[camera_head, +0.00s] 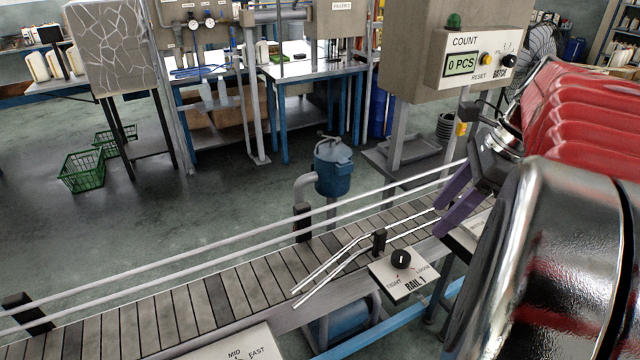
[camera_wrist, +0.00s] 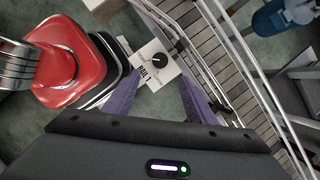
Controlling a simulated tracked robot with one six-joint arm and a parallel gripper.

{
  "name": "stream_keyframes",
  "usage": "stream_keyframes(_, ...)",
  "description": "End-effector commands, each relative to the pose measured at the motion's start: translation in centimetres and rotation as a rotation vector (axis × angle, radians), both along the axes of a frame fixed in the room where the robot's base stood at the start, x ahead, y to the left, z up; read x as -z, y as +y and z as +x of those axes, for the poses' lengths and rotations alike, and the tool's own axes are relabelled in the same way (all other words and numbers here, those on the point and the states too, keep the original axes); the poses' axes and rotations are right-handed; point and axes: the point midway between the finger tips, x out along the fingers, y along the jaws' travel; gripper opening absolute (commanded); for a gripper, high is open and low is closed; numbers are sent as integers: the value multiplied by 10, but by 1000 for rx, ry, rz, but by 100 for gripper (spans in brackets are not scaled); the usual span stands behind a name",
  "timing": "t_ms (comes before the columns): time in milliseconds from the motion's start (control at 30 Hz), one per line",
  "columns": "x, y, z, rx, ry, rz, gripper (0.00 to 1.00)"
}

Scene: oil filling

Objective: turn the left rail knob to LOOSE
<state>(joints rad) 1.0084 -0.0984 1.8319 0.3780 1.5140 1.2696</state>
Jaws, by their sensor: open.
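A black rail knob (camera_head: 401,259) sits on a white panel marked RAIL 1 (camera_head: 408,284), with TIGHT on its left and LOOSE on its right. Its white mark looks roughly upright, between the two words. My gripper (camera_head: 438,219) is open, with its purple fingers above the conveyor, up and to the right of the knob. In the wrist view the knob (camera_wrist: 160,59) shows a little beyond the gap between the open fingers (camera_wrist: 158,80). Nothing is between the fingers, and they appear apart from the knob. No other rail knob shows.
A slatted conveyor (camera_head: 180,310) with guide rails (camera_head: 335,270) runs beside the panel. A blue pump (camera_head: 333,170) stands behind the conveyor. A COUNT box (camera_head: 470,58) hangs at upper right.

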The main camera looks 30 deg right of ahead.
Motion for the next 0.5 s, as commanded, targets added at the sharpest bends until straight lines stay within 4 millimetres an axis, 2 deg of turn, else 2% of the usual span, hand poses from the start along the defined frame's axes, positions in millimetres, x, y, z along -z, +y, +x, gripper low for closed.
stream_keyframes(500, 5, 0, 1, 9, 1, 5, 50)
